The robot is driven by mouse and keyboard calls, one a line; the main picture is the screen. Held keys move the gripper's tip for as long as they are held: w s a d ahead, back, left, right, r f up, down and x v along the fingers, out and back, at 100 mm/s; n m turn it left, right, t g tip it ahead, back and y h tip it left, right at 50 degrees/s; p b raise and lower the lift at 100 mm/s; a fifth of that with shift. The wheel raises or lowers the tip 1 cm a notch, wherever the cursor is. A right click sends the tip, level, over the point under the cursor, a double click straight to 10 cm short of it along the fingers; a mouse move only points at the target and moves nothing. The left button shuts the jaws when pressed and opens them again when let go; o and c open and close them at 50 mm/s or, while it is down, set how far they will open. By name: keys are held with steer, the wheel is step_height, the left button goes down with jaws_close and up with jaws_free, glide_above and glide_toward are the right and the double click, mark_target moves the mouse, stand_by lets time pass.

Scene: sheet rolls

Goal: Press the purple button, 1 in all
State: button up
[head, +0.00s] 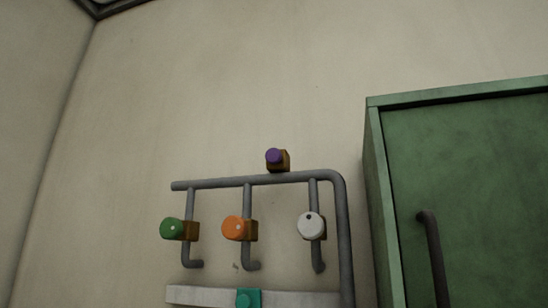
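The purple button (274,156) is a small round cap on a brown block, at the top of a grey pipe frame on the wall in the head view. It sits just above the horizontal pipe, near the middle of the picture. My gripper is not in view.
Below the purple button are a green knob (172,229), an orange knob (233,228) and a white knob (311,226) on grey pipes (212,184). A teal piece (248,299) sits on a pale bar (200,295) lower down. A green cabinet (480,180) with a dark handle (434,255) stands at the right.

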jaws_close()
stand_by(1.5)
